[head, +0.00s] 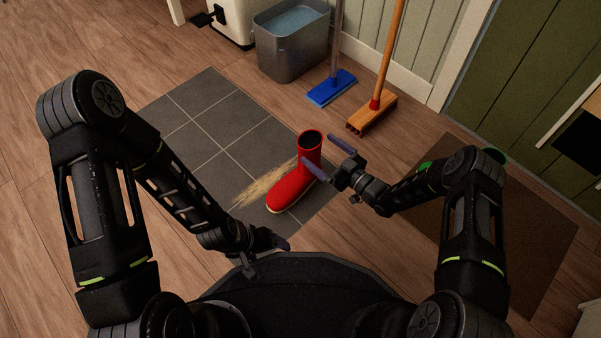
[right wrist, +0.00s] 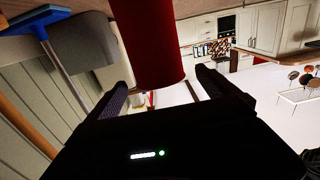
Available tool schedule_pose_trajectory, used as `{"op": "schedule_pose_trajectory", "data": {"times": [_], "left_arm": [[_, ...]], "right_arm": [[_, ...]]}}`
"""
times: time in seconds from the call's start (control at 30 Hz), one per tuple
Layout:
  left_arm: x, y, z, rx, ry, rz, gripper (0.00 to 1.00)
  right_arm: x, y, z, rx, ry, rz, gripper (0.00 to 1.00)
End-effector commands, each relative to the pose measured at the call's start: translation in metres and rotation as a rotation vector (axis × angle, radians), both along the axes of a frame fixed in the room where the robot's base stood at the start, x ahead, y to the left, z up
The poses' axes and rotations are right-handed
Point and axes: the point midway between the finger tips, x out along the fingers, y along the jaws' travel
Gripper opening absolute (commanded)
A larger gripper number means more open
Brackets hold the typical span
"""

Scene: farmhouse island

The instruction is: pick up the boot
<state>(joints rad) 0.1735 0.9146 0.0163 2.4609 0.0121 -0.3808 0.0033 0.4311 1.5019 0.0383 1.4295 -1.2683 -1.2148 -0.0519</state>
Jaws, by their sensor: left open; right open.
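The red boot (head: 291,186) stands upright on the grey tiled patch, its toe toward the lower left and its dark opening at the top.
A sandy smear (head: 265,186) lies on the tiles (head: 200,125) beside the boot. A grey bucket (head: 291,50), a blue mop head (head: 331,88) and an orange broom head (head: 371,115) stand behind. A brown mat (head: 535,225) lies at right.

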Motion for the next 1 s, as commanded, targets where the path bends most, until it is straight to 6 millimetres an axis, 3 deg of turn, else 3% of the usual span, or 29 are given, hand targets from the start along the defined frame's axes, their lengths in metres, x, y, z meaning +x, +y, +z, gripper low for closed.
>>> {"op": "schedule_pose_trajectory", "data": {"times": [0.43,1.0], "left_arm": [[0.004,0.001,-0.023,-0.005,-0.002,0.002,0.81],[0.004,0.001,-0.022,-0.004,-0.002,0.003,0.81]], "right_arm": [[0.035,0.034,-0.003,0.000,-0.003,0.001,0.98],[0.037,0.036,-0.002,-0.001,-0.001,0.000,0.98]]}}
